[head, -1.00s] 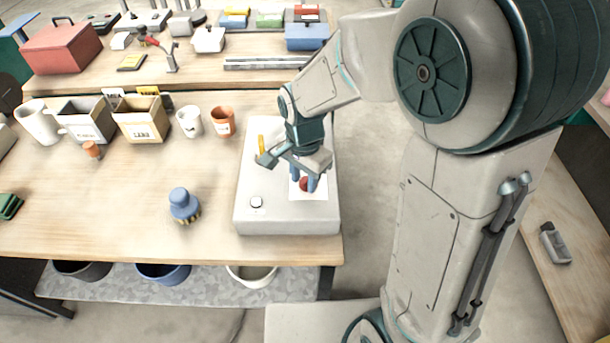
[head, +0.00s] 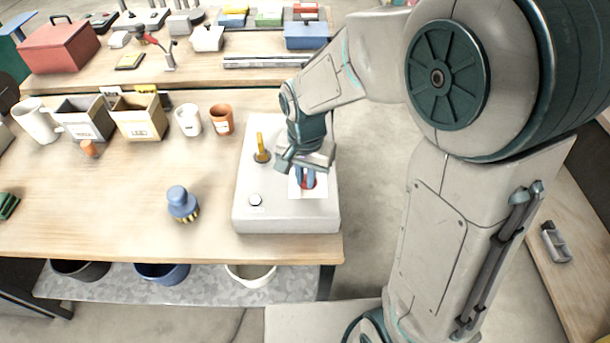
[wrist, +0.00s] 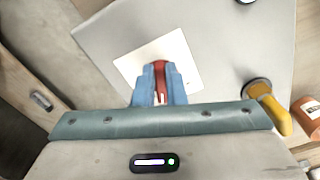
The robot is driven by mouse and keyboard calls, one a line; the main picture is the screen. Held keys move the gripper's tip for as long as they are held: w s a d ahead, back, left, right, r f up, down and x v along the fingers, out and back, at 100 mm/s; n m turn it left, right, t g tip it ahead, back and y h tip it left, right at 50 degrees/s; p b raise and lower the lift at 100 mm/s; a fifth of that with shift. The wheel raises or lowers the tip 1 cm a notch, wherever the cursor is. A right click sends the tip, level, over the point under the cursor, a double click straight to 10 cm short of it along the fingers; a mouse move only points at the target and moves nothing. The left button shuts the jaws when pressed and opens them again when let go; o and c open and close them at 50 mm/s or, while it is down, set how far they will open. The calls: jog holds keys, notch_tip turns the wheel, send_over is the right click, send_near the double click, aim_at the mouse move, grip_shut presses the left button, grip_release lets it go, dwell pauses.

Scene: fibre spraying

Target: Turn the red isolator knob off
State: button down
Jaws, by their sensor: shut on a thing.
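The red isolator knob (wrist: 160,72) sits on a white square plate (wrist: 186,58) on the grey control box (head: 262,218). My gripper (wrist: 161,88) is shut on the knob, with a blue finger on each side of it. In the head view my gripper (head: 306,177) points down at the plate, and its fingers hide most of the red knob (head: 309,184). The same box carries a yellow-orange lever (head: 262,147), which also shows in the wrist view (wrist: 268,101), and a pale round button (head: 255,200).
A blue knobbed object (head: 183,203) stands on the wooden table (head: 110,215) left of the box. Two cups, a white one (head: 188,119) and a terracotta one (head: 222,119), stand near the box's far left corner. Labelled bins (head: 140,118) are farther left.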

jog(key=n, duration=0.3)
jog(key=d+n, duration=0.1)
jog(key=n, duration=0.2)
jog(key=shift+b, duration=0.35)
jog(key=n, duration=0.6)
jog(key=shift+w+d+r, duration=0.1)
jog(key=shift+w+d, duration=0.05)
jog(key=shift+d, duration=0.1)
jog(key=c, duration=1.5)
grip_release()
notch_tip(320, 180, up, 14)
jog(key=shift+f, duration=0.1)
